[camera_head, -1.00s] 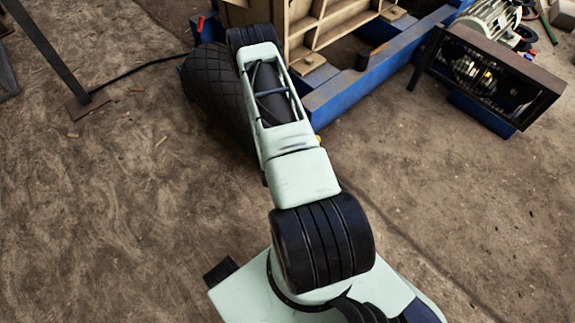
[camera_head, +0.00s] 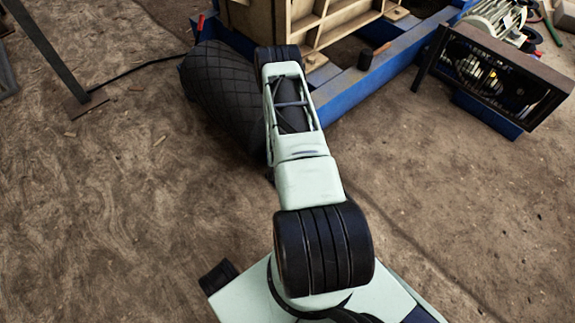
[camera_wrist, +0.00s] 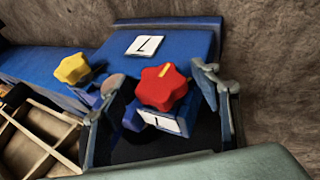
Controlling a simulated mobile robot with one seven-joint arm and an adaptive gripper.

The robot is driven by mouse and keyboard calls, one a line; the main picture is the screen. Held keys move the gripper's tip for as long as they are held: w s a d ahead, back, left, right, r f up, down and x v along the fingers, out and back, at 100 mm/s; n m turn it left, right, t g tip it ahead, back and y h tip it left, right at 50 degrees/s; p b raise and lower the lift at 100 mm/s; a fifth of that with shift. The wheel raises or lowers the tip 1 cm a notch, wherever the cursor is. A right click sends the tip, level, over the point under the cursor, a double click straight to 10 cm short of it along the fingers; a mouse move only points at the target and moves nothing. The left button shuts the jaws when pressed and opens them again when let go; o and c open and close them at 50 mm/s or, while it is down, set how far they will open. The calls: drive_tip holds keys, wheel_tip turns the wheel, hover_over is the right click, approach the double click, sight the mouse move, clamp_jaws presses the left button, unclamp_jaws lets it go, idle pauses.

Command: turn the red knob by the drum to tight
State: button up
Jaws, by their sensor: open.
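In the wrist view, the red knob (camera_wrist: 160,90) is lobed and has a yellow mark on its top, near the upper edge. A white plate marked L (camera_wrist: 155,121) shows just below it. My gripper (camera_wrist: 159,78) is open, with one finger on each side of the red knob in the picture. Gaps show between knob and fingers; I cannot tell their depth relation. In the head view, a dark diamond-patterned drum (camera_head: 217,92) lies left of my arm. The gripper and the red knob are not discernible there, behind my arm.
A yellow knob (camera_wrist: 72,68) sits left of the red one. A blue block (camera_wrist: 180,43) bears another L plate (camera_wrist: 144,45). In the head view, a blue frame (camera_head: 375,75) and a motor guard (camera_head: 500,80) stand right. The floor is mostly clear.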

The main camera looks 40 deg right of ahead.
drive_tip(key=shift+c, duration=0.4)
drive_tip(key=c, duration=1.1)
drive_tip(key=shift+w+d+r+y, duration=0.1)
drive_tip(key=shift+y, duration=0.4)
drive_tip(key=shift+m+y, duration=0.5)
drive_tip(key=shift+y, duration=1.1)
drive_tip(key=shift+g, duration=0.3)
drive_tip(key=o, duration=1.2)
